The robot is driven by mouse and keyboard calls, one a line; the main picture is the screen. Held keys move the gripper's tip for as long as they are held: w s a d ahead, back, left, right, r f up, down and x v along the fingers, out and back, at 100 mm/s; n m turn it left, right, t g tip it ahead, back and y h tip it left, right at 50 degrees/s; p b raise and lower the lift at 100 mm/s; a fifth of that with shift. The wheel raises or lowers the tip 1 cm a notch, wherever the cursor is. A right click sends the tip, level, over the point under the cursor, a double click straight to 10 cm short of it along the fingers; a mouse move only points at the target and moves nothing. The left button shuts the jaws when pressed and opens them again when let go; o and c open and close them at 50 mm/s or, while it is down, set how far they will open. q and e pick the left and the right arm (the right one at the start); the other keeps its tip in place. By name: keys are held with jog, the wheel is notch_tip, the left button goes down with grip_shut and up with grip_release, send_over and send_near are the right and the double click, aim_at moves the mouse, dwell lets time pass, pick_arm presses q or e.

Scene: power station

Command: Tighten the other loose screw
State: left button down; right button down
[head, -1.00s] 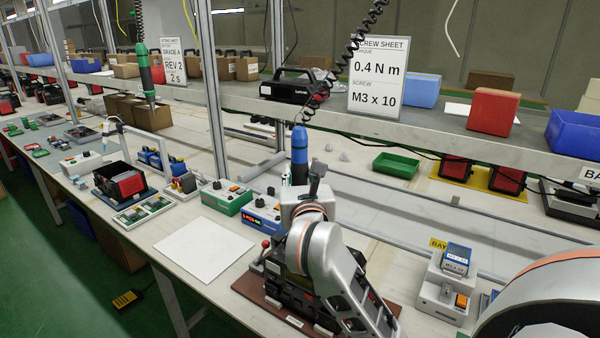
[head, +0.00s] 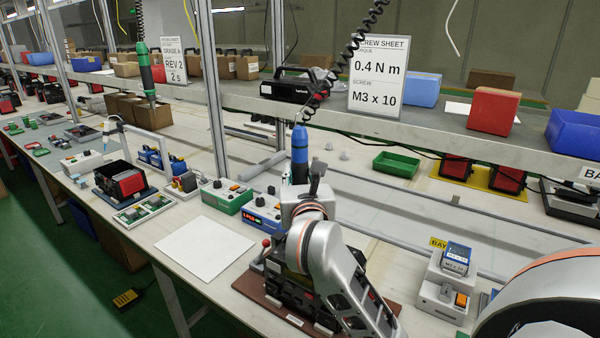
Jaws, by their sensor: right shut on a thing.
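A blue electric screwdriver (head: 300,146) hangs upright on a black coiled cord (head: 338,62). My right gripper (head: 300,186) is shut on its lower part, above a black unit (head: 283,287) on a brown board (head: 259,291). My arm hides much of the unit. The driver's tip and the screws cannot be seen, so I cannot tell whether the tip touches a screw. The screw sheet (head: 378,76) reads 0.4 N m and M3 x 10. A blue controller (head: 261,219) with a lit display stands left of the driver. My left gripper is not in view.
A white mat (head: 205,248) lies clear left of the board. A green controller (head: 226,196) stands behind it. A grey screw feeder (head: 443,287) stands to the right. A green tray (head: 396,164) lies behind. A second driver (head: 145,70) hangs at the left.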

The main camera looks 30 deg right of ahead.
aim_at(300, 152)
jog(key=shift+f+b, duration=0.35)
jog(key=shift+f, duration=0.2)
dwell(0.7)
jog(key=shift+a+f, duration=0.1)
jog(key=shift+f, duration=0.4)
dwell(2.4)
notch_tip(300, 152, up, 2)
jog(key=shift+r+p, duration=0.1)
jog(key=shift+p, duration=0.7)
jog(key=shift+r+p, duration=1.1)
jog(key=shift+r, duration=0.25)
jog(key=shift+r+p, duration=1.3)
jog(key=shift+r, duration=0.2)
jog(key=shift+f, duration=0.1)
